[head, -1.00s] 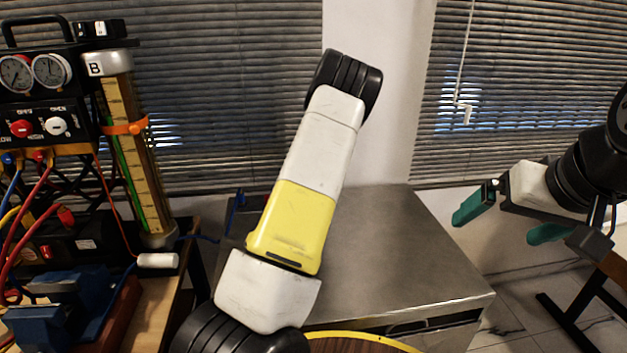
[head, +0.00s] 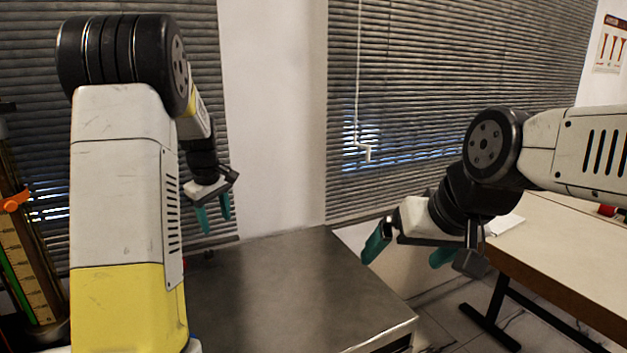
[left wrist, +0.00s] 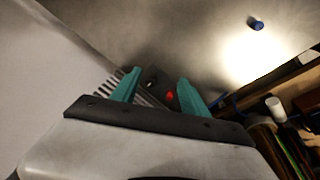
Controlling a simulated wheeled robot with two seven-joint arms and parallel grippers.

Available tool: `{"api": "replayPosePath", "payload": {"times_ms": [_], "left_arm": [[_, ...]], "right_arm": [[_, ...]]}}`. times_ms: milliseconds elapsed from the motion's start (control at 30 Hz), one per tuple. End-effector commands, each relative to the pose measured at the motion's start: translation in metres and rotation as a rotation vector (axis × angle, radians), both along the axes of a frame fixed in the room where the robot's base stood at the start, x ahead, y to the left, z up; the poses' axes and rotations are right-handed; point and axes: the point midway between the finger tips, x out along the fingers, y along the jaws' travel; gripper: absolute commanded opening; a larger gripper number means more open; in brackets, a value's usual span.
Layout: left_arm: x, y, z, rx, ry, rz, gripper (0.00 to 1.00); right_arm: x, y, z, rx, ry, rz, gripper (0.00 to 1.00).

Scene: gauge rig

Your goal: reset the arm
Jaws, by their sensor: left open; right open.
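My left gripper (head: 213,215) has green fingers, hangs downward above the back left of the metal table and is open and empty. Its two green fingers (left wrist: 156,90) also show apart in the left wrist view, with nothing between them. My right gripper (head: 410,252) has green fingers spread apart, is empty, and is at the right of the metal table near its edge. My left arm's white and yellow link fills the left of the head view and hides much of what lies behind it.
The metal table (head: 290,285) has a bare top. A gauge column (head: 25,265) with an orange clamp (head: 14,201) stands at the far left. A pale table (head: 570,255) is at the right. A small blue item (left wrist: 256,23) shows in the left wrist view.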

Motion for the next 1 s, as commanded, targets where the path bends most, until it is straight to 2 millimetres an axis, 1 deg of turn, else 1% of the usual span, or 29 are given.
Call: {"api": "replayPosePath", "payload": {"times_ms": [33, 167, 200, 367, 500, 633, 700, 800, 900, 1000], "left_arm": [[-0.014, -0.007, 0.014, -0.022, -0.019, -0.041, 0.52], [-0.05, -0.028, 0.041, -0.058, -0.064, -0.166, 0.52], [-0.062, -0.034, 0.049, -0.065, -0.08, -0.207, 0.52], [-0.11, -0.059, 0.077, -0.072, -0.145, -0.372, 0.52], [-0.156, -0.08, 0.094, -0.052, -0.206, -0.521, 0.52], [-0.198, -0.097, 0.103, -0.01, -0.261, -0.658, 0.52], [-0.221, -0.105, 0.105, 0.021, -0.289, -0.728, 0.52], [-0.25, -0.114, 0.105, 0.07, -0.321, -0.818, 0.52], [-0.271, -0.121, 0.101, 0.115, -0.343, -0.887, 0.52], [-0.285, -0.125, 0.097, 0.148, -0.355, -0.934, 0.52]], "right_arm": [[0.0, 0.0, 0.0, 0.0, 0.0, 0.0, 1.0], [0.0, 0.0, 0.0, 0.0, 0.0, 0.0, 1.0], [0.0, 0.0, 0.0, 0.0, 0.0, 0.0, 1.0], [0.0, 0.0, 0.0, 0.0, 0.0, 0.0, 1.0], [0.0, 0.0, 0.0, 0.0, 0.0, 0.0, 1.0], [0.0, 0.0, 0.0, 0.0, 0.0, 0.0, 1.0], [0.0, 0.0, 0.0, 0.0, 0.0, 0.0, 1.0], [0.0, 0.0, 0.0, 0.0, 0.0, 0.0, 1.0], [0.0, 0.0, 0.0, 0.0, 0.0, 0.0, 1.0], [0.0, 0.0, 0.0, 0.0, 0.0, 0.0, 1.0]]}}
